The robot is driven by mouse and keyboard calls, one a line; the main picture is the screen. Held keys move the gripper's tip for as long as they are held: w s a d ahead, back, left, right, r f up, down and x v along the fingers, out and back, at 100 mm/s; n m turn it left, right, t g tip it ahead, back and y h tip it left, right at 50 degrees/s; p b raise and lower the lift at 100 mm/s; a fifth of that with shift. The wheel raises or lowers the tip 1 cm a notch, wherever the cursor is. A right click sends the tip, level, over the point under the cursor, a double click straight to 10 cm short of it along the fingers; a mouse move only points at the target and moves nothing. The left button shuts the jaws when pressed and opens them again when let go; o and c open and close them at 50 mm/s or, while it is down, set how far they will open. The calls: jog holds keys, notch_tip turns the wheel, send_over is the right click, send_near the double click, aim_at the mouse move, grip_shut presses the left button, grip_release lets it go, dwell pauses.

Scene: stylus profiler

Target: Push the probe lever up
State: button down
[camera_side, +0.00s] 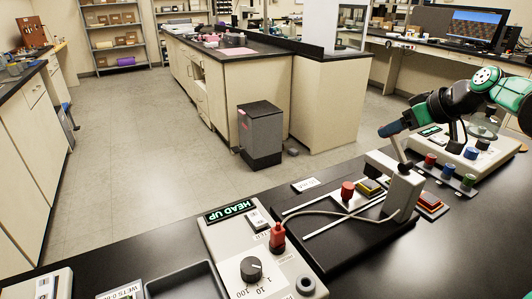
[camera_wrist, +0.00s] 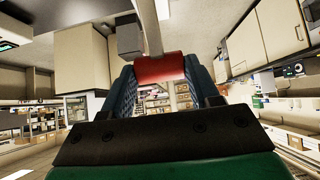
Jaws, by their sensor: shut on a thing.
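The probe lever (camera_side: 400,150) is a pale rod that rises at a slant from the light grey probe head housing (camera_side: 405,190). My gripper (camera_side: 390,129) is at its upper end in the side view, where its fingers cover the lever's tip. In the wrist view the lever's red grip (camera_wrist: 160,67) sits between the blue fingers of my gripper (camera_wrist: 160,80), and the pale rod runs upward from it. The gripper is shut on this grip. The control box display (camera_side: 229,210) reads "HEAD UP" in green.
The control box has a black knob (camera_side: 251,269) and a red-capped switch (camera_side: 277,237). A cable (camera_side: 330,213) runs across the black base to the head. A second instrument (camera_side: 470,150) and coloured knobs stand at the right. A black tray (camera_side: 185,283) lies in front.

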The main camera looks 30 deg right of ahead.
aim_at(407, 165)
jog(key=shift+c, duration=1)
grip_release()
jog(key=shift+s+r, duration=0.1)
jog(key=shift+v, duration=2.7)
